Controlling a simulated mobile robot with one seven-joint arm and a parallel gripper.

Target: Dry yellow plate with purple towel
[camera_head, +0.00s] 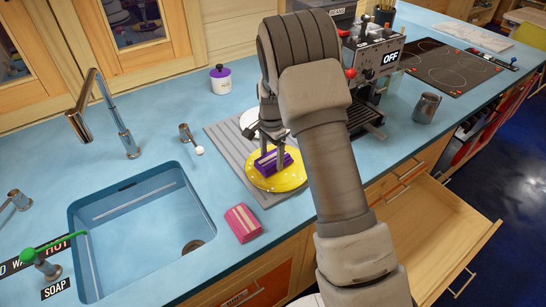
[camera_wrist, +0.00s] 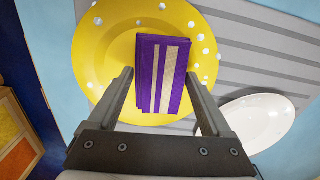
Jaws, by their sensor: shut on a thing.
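The yellow plate (camera_head: 289,180) lies on the grey ribbed drying mat, right of the sink. White drops dot its surface; in the wrist view the plate (camera_wrist: 104,62) shows them mostly along its right side and top. The purple towel (camera_head: 266,162), folded with pale stripes, rests on the plate. It also shows in the wrist view (camera_wrist: 147,75). My gripper (camera_head: 266,158) points down over the plate, with its fingers at the towel's two sides. In the wrist view my gripper (camera_wrist: 162,76) is shut on the towel.
A white plate (camera_wrist: 262,118) lies on the drying mat (camera_head: 222,140), partly behind my gripper. A pink striped towel (camera_head: 242,222) lies at the counter's front edge. The sink (camera_head: 130,235) is left, the coffee machine (camera_head: 375,60) right. A drawer (camera_head: 440,225) stands open below.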

